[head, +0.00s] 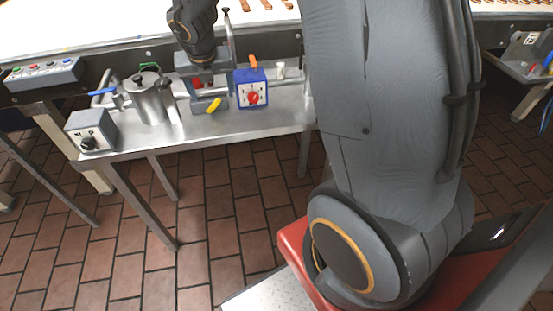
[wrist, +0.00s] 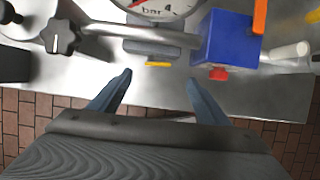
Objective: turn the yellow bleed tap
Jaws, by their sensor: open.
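The yellow bleed tap (head: 214,105) is a short yellow lever at the front of a grey block on the steel bench in the head view. In the wrist view the yellow tap (wrist: 158,64) shows edge-on as a thin yellow strip below the block and gauge. My gripper (wrist: 158,78) is open and empty, its two fingers spread to either side of the tap's line. The fingertips lie just short of the tap in the picture; I cannot tell the height between them. In the head view the arm's wrist hangs above the block and the fingers are hard to make out.
A blue box (head: 251,88) with a red knob (wrist: 218,73) and an orange lever (wrist: 260,16) stands right of the tap. A pressure gauge (wrist: 158,8) and a pipe lie behind it. A steel pot (head: 151,98) and a grey dial box (head: 91,130) stand left.

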